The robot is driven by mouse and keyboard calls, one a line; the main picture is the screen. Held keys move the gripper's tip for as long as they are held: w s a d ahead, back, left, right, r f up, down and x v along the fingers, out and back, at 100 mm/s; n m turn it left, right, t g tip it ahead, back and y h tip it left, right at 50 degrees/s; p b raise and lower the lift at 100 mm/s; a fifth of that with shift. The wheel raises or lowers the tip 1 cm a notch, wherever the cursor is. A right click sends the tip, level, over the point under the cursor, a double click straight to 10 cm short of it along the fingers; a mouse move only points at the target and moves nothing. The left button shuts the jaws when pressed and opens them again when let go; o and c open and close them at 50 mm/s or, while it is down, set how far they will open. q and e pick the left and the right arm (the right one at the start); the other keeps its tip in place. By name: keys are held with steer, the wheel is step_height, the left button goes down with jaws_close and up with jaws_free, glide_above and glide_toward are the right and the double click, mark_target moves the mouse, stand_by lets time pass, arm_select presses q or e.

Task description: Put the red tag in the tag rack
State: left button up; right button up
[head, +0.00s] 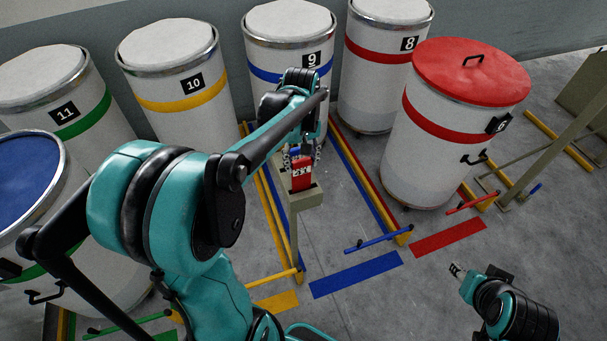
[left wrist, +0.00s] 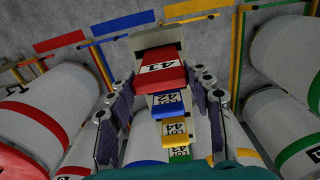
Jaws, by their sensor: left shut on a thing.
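My left gripper (head: 300,158) reaches down at the beige tag rack (head: 307,199), which stands on a post in the middle of the head view. It is shut on the red tag (head: 301,180), which also shows between the fingers in the left wrist view (left wrist: 160,75). The red tag is at the rack; I cannot tell whether it is seated. A blue tag (left wrist: 168,103), a yellow tag (left wrist: 175,131) and part of a green tag show in a row beside it. My right gripper (head: 457,269) is at the lower right, away from the rack, its jaws too small to read.
A red-lidded drum (head: 435,140) stands to the right. Drums with yellow (head: 180,100), blue (head: 285,70) and green bands stand along the wall. Coloured rails and a blue floor patch (head: 356,274) lie in front. Bare floor lies around my right gripper.

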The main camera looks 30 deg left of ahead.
mark_target(303, 171)
arm_select(q)
steer(key=f, duration=0.2)
steer(key=w+f, duration=0.1)
steer(key=f, duration=0.1)
steer(key=shift+f, duration=0.4)
steer(key=shift+s+f, duration=0.1)
steer(key=shift+f, duration=0.1)
steer(key=shift+s, duration=0.1)
arm_select(e)
steer(key=shift+w, duration=0.25)
arm_select(q)
steer(key=shift+f, duration=0.2)
steer(key=o, duration=1.2)
steer(key=shift+c, duration=0.2)
arm_select(e)
steer(key=shift+f, duration=0.15)
arm_select(q)
steer(key=shift+r, duration=0.1)
